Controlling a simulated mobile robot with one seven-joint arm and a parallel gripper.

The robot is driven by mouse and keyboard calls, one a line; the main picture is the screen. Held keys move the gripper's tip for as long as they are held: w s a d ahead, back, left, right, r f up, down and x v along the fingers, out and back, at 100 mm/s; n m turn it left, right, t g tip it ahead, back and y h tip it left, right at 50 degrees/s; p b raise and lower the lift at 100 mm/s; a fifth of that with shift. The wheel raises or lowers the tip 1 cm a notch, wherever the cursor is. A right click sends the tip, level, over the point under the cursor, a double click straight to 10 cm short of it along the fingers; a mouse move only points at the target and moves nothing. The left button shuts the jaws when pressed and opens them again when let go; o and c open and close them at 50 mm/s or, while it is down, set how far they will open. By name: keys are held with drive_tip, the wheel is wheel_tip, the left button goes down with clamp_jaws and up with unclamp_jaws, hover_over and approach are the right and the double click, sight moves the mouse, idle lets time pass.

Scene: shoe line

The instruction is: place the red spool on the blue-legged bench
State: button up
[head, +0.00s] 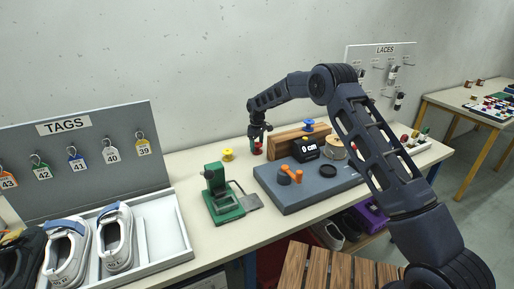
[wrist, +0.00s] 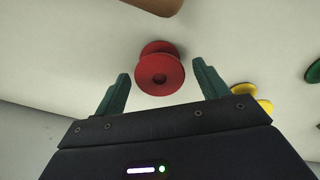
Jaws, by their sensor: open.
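The red spool (head: 258,149) stands on the near bench top (head: 187,165), by the left end of a wooden block; this bench shows a dark blue leg (head: 240,272). My gripper (head: 258,138) is just above the spool, pointing down. In the wrist view, the red spool (wrist: 160,70) lies between the tips of the open fingers (wrist: 161,68), with gaps visible on both sides.
A yellow spool (head: 228,154) stands left of my gripper. A wooden block (head: 290,141) with a blue spool (head: 308,125) on it is close on the right. A green press (head: 222,196) and a grey mat (head: 290,198) lie in front. A wooden-legged table (head: 464,108) is far right.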

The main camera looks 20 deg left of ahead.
sight(258, 144)
wheel_tip(258, 144, up, 10)
idle(0.4)
drive_tip(key=shift+r, duration=0.1)
drive_tip(key=d+r+m+t, duration=0.1)
drive_tip(key=d+r+m, duration=0.2)
drive_tip(key=d+r, duration=1.45)
drive_tip(key=s+d+r+m+t, duration=0.15)
drive_tip(key=s+d+r, duration=0.3)
drive_tip(key=d, duration=0.65)
drive_tip(key=s+d+r+m, duration=0.3)
drive_tip(key=s+d+r, duration=0.15)
drive_tip(key=d, duration=0.65)
drive_tip(key=s+d+r+m, duration=0.3)
drive_tip(key=s+d+m, duration=0.1)
drive_tip(key=s+d, duration=1.15)
drive_tip(key=s+d+f+m+t, duration=0.1)
drive_tip(key=s+d+f+m, duration=0.1)
drive_tip(key=s, duration=0.6)
drive_tip(key=s+d+f+m+t, duration=0.1)
drive_tip(key=s+d+f+m, duration=0.1)
drive_tip(key=s+d+f, duration=0.3)
drive_tip(key=s+d, duration=0.2)
drive_tip(key=s, duration=0.1)
